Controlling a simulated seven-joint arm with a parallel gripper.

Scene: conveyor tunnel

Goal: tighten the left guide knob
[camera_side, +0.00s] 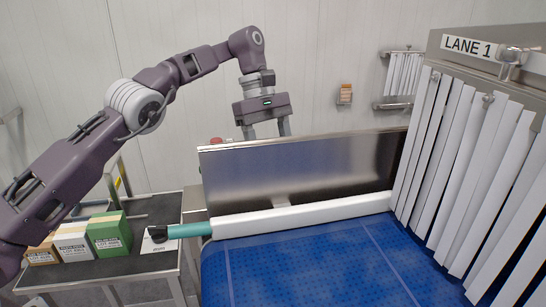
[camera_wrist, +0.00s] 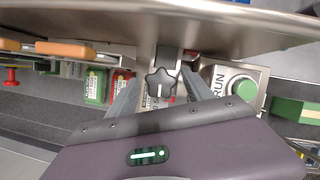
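A black star-shaped knob (camera_wrist: 160,82) shows near the middle of the wrist view, in front of a steel wall. My gripper (camera_wrist: 160,77) is open, with one grey finger on each side of the knob and visible gaps between. I cannot tell how deep the fingertips reach beside it. In the side view my gripper (camera_side: 265,128) points down behind the steel side wall (camera_side: 310,165), which hides the fingertips and the knob. A white guide rail (camera_side: 300,215) runs along the wall's near side.
A RUN box with a green button (camera_wrist: 244,89) stands close to the right finger. Small cartons (camera_side: 108,234) and a teal-handled tool (camera_side: 188,230) lie on the side table. The blue belt (camera_side: 310,262) is clear. Strip curtains (camera_side: 460,165) hang under the LANE 1 sign (camera_side: 475,48).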

